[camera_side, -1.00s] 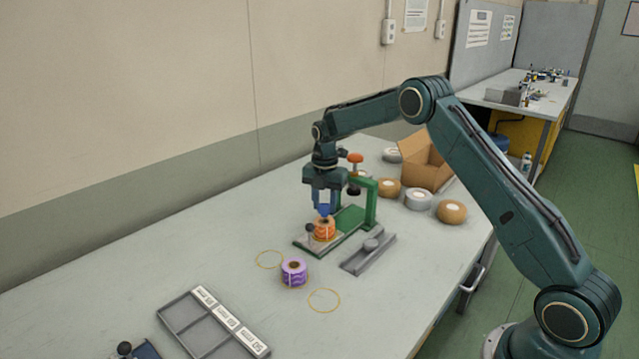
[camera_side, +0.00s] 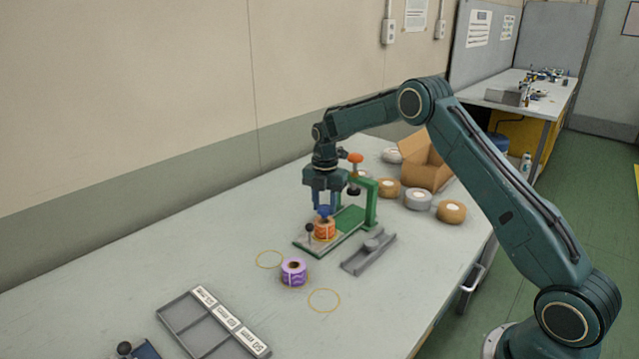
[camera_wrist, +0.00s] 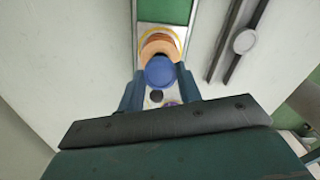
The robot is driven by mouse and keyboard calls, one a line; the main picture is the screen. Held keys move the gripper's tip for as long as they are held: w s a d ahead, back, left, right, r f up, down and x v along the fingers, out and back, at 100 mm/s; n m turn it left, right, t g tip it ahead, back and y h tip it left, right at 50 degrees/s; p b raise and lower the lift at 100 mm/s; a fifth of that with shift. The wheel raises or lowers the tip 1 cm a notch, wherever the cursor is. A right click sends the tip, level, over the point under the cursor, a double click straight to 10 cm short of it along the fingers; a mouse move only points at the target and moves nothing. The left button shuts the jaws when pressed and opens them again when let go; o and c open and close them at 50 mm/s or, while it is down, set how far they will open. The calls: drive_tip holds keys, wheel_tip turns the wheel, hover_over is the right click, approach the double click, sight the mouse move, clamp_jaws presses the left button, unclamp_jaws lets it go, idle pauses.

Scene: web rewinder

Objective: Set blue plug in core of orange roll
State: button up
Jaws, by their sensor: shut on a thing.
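The blue plug (camera_side: 324,212) sits at the top of the orange roll (camera_side: 325,230), over its core. How deep it sits in the core is hidden. In the wrist view the round blue top of the plug (camera_wrist: 160,70) covers part of the orange roll (camera_wrist: 158,46). My gripper (camera_side: 323,207) points straight down above the roll. Its two fingers are shut on the plug, one on each side, and they also show in the wrist view (camera_wrist: 160,82). The orange roll stands on the plate of a green fixture (camera_side: 347,222).
A purple roll (camera_side: 293,271) stands in front of the fixture, between yellow rings marked on the table. A grey rail (camera_side: 368,254) lies to the right. A grey sectioned tray (camera_side: 190,342) is at the front left. Several tape rolls and a cardboard box (camera_side: 427,163) stand behind.

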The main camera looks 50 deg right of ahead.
drive_tip(key=shift+f, duration=1)
idle(1.2)
drive_tip(key=o, duration=1.3)
drive_tip(key=shift+r, duration=0.2)
drive_tip(key=shift+r, duration=3.6)
drive_tip(key=shift+r, duration=0.1)
